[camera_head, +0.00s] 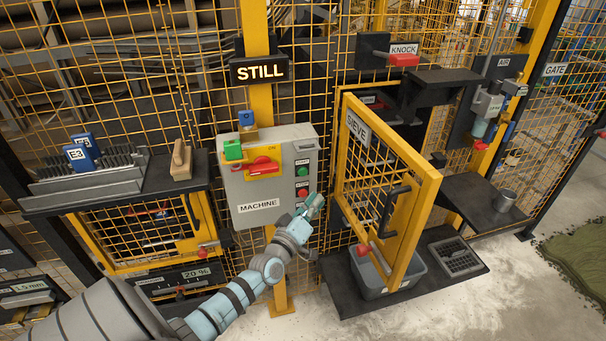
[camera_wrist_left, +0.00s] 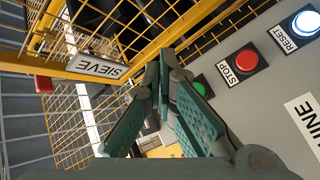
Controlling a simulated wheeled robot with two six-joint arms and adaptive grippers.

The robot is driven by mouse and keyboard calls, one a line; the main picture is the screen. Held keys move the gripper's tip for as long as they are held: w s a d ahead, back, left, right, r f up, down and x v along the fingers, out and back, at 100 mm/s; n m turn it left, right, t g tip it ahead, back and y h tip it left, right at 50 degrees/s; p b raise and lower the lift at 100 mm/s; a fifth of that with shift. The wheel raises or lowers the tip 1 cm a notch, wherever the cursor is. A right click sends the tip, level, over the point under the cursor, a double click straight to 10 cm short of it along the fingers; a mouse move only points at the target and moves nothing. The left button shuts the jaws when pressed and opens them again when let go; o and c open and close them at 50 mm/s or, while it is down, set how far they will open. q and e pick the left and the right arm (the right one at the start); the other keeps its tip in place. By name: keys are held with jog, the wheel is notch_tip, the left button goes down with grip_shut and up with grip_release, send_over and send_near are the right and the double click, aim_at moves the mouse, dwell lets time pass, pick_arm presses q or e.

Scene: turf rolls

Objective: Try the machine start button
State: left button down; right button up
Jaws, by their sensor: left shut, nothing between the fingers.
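The grey machine box (camera_head: 240,190) hangs on a yellow post. Its green START button (camera_head: 302,171) sits above the red STOP button (camera_head: 302,193). My left gripper (camera_head: 315,203) is shut and empty at the box's lower right edge, below STOP. In the left wrist view the shut fingers (camera_wrist_left: 166,58) partly cover the panel; the green button (camera_wrist_left: 200,88) shows just beside them, partly hidden. There the STOP button (camera_wrist_left: 245,62) and a lit RESET button (camera_wrist_left: 305,21) are clear. RESET is hidden in the head view. Contact with the panel cannot be told. My right gripper is out of view.
A STILL sign (camera_head: 261,72) is lit above the box. A red rotary handle (camera_head: 262,166), a green padlock (camera_head: 233,150) and a blue padlock (camera_head: 246,119) are at the box. The open yellow SIEVE door (camera_head: 430,215) stands close to the right of my gripper, over a grey bin (camera_head: 372,286).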

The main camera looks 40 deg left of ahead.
aim_at(303, 172)
pick_arm(q)
jog(key=w+a+b, duration=0.1)
jog(key=a, duration=0.1)
jog(key=w+a+b, duration=0.3)
jog(key=a+b, duration=0.1)
jog(key=shift+w+a+f, duration=0.1)
jog(key=shift+w+a, duration=0.05)
jog(key=shift+w, duration=0.05)
dwell(1.3)
jog(key=shift+w+a+b, duration=0.2)
jog(key=shift+a+b, duration=0.15)
jog(key=shift+b, duration=0.15)
